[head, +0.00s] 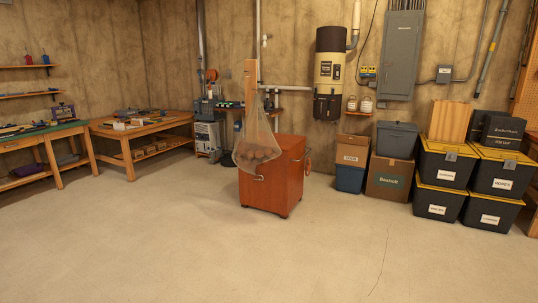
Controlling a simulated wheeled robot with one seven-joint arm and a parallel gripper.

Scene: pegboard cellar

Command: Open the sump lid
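I cannot make out a sump lid anywhere in the head view. A small dark thing (229,159) is on the floor by the back wall, partly hidden behind the red cabinet; it is too small to tell what it is. My gripper and arm are not in view.
A red wheeled cabinet (285,190) stands mid-floor; a net bag (258,135) of brown lumps hangs before it. Workbenches (140,128) line the left. Stacked black-and-yellow totes (447,163) and cardboard boxes (388,178) stand at the right wall. The foreground floor (200,250) is clear.

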